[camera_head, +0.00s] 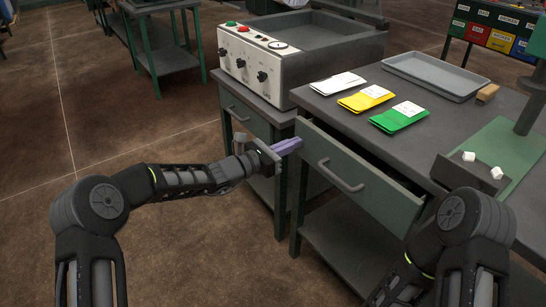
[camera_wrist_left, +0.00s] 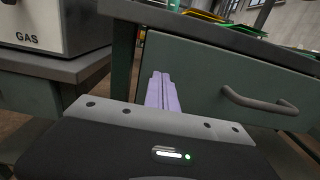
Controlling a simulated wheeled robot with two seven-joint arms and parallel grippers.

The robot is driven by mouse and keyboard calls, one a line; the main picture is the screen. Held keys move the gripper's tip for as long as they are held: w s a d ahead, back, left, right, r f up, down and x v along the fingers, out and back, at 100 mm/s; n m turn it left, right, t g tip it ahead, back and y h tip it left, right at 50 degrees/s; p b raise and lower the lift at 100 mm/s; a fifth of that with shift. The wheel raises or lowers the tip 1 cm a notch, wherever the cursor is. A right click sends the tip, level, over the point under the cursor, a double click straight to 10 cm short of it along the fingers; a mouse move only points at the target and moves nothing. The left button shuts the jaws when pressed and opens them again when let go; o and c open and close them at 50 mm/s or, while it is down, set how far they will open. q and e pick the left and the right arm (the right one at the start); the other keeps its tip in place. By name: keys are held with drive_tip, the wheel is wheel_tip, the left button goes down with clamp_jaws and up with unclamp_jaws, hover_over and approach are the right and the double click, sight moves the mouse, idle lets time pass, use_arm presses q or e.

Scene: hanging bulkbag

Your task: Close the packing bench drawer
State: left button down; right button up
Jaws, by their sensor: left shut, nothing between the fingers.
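The packing bench drawer (camera_head: 350,182) is the green-grey front with a grey bar handle (camera_head: 340,174). It stands pulled out from the bench, with a dark gap above its right part. The drawer front (camera_wrist_left: 210,85) and its handle (camera_wrist_left: 260,102) also fill much of the left wrist view. My left gripper (camera_head: 297,143) is shut and empty, its purple fingers at the left end of the drawer front, left of the handle. In the left wrist view the fingers (camera_wrist_left: 162,80) point at the front; I cannot tell whether they touch it. My right gripper is not visible.
The bench top (camera_head: 350,116) holds white, yellow and green packets (camera_head: 400,116), a grey tray (camera_head: 436,76) and a green stand (camera_head: 505,150). A control box (camera_head: 258,58) stands on the neighbouring bench at left.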

sight(306, 137)
use_arm(q)
drive_tip(key=x, duration=0.5)
drive_tip(key=shift+r, duration=0.2)
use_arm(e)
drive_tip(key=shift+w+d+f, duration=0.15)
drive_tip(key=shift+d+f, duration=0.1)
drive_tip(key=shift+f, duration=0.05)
use_arm(q)
drive_tip(key=shift+w+r, duration=0.1)
drive_tip(key=shift+r, duration=0.05)
